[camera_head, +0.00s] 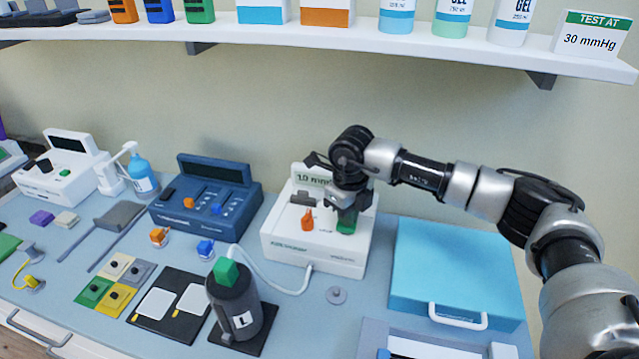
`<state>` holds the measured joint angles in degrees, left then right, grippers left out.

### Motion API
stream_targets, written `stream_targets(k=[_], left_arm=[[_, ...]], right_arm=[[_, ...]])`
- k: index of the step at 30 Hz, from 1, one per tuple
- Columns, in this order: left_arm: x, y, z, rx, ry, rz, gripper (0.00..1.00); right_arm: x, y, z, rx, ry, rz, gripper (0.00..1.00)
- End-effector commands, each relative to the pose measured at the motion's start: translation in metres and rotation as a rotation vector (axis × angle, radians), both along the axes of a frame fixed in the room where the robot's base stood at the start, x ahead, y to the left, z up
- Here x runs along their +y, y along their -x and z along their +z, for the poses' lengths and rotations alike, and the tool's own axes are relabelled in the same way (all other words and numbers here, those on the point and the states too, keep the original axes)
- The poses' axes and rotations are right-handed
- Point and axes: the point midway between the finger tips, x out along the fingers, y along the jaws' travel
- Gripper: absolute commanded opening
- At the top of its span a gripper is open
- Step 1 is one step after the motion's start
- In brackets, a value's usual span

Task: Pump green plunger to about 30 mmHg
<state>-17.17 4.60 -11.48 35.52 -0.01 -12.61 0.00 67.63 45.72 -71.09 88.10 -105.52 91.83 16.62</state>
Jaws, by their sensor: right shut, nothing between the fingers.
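A white device (282,240) stands at the back middle of the table. Its display (307,177) reads about 10 mm, with the rest hidden behind my right gripper (348,208). The gripper is shut and empty, pointing down right at a green plunger (346,226) on the device's right side; I cannot tell whether they touch. An orange knob (307,219) is beside it. A dark cylinder (238,305) marked L, with a green block (226,271) on top, stands in front, and a white hose (272,283) runs from it to the device. My left gripper is not in view.
A sign (590,42) on the shelf (340,33) reads TEST AT 30 mmHg. A blue case (455,265) lies right of the device. A dark blue console (208,205) stands to its left. Small colored pads (114,283) and black plates lie at front left.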

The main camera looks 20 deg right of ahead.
Motion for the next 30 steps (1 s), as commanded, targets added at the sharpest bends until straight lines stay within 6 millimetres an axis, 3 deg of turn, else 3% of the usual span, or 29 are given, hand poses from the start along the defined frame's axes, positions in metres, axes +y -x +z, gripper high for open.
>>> stream_targets(k=[19, 30], left_arm=[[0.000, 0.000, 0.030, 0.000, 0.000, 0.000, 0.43], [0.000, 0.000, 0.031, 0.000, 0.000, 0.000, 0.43]], right_arm=[[0.000, 0.000, 0.049, 0.002, 0.001, 0.001, 0.00], [0.000, 0.000, 0.052, 0.002, 0.001, 0.001, 0.00]])
